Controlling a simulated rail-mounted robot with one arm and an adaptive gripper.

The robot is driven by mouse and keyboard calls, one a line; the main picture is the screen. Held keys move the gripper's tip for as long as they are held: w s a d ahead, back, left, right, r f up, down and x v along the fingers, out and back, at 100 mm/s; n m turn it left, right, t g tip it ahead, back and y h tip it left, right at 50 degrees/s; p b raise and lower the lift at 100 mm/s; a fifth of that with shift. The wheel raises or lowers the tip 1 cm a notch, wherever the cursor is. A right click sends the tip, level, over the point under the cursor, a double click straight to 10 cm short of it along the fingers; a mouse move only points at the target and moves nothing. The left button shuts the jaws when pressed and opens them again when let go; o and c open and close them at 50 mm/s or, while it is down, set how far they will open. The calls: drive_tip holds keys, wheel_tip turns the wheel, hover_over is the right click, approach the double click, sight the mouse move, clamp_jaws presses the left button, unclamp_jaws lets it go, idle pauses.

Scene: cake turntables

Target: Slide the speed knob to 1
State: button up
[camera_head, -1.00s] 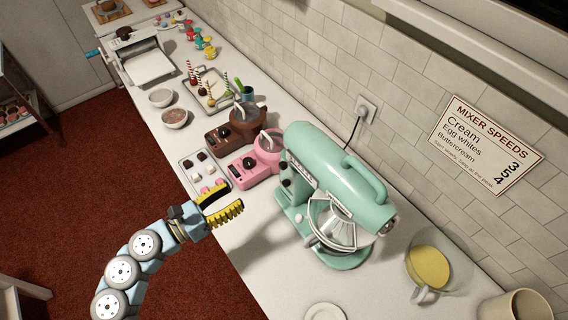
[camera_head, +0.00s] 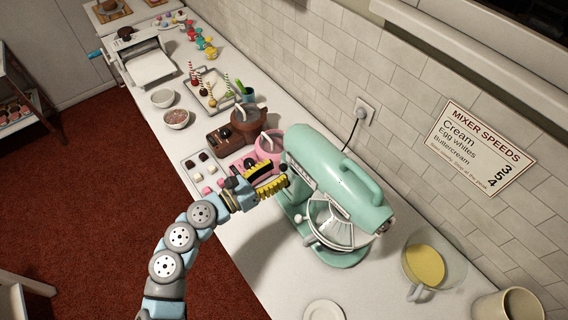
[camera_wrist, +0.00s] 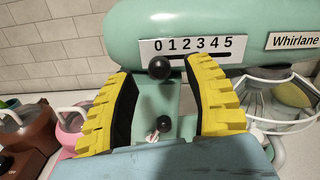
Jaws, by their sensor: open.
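The mint-green mixer (camera_head: 335,160) stands on the counter, its side facing my arm. In the wrist view its white speed plate (camera_wrist: 190,46) reads 0 to 5 above a dark slot. The round black speed knob (camera_wrist: 159,67) sits at the slot's left end, below the 0. A second black knob (camera_wrist: 164,124) is lower on the mixer body. My gripper (camera_wrist: 157,80) is open, its yellow ribbed fingers on either side of the speed knob, with gaps on both sides. In the head view my gripper (camera_head: 270,182) is close to the mixer's side and partly hides it.
Pink (camera_head: 266,152) and brown (camera_head: 237,130) machines stand left of the mixer. A sweets tray (camera_head: 190,170) lies near the counter edge. A glass bowl of yellow batter (camera_head: 425,266) is to the right. The wall sign (camera_head: 482,146) lists mixer speeds. Counter in front of the mixer is clear.

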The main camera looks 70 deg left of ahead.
sight(284, 167)
drive_tip(key=shift+p+x, duration=0.3)
drive_tip(key=shift+x, duration=1.3)
clamp_jaws()
